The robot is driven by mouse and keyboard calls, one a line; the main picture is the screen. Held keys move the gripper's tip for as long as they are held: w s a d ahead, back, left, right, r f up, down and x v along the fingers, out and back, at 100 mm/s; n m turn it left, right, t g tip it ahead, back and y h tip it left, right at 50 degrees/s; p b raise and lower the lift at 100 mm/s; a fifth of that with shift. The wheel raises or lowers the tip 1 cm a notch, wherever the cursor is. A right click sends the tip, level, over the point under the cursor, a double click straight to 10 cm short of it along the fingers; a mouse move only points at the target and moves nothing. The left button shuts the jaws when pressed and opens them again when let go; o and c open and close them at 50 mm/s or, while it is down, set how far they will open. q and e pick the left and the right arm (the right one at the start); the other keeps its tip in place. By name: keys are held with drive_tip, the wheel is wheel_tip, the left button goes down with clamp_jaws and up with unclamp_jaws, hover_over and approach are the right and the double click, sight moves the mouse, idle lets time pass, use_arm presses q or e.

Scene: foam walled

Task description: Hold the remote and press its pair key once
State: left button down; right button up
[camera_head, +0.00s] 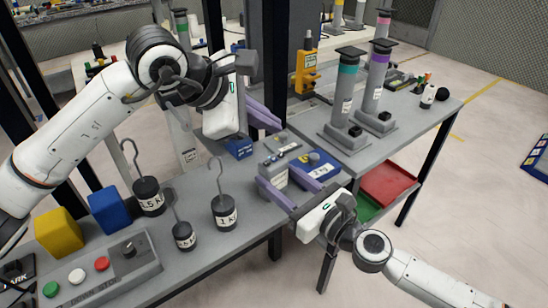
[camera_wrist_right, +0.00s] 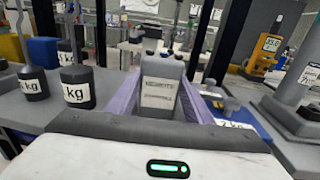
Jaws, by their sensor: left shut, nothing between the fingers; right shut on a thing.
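The remote, a grey box with small keys on its upper face (camera_head: 281,147), stands between the purple fingers of my right gripper (camera_head: 282,176). In the right wrist view the remote (camera_wrist_right: 160,97) is upright between the fingers, its labelled face towards the camera and dark knobs along its top. The label is too blurred to read, and I cannot tell which key is the pair key. My left gripper (camera_head: 277,124) is shut and empty, its purple fingertips just behind and above the remote's far edge. I cannot tell whether they touch it.
Hooked weights (camera_head: 225,210) stand left of the remote. A button panel (camera_head: 105,272), yellow cube (camera_head: 60,231) and blue cube (camera_head: 108,208) sit at the table's left. A blue box (camera_head: 318,166) lies close right of the remote. Grey pillars (camera_head: 345,90) stand on the right table.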

idle(0.4)
drive_tip(key=o, duration=1.2)
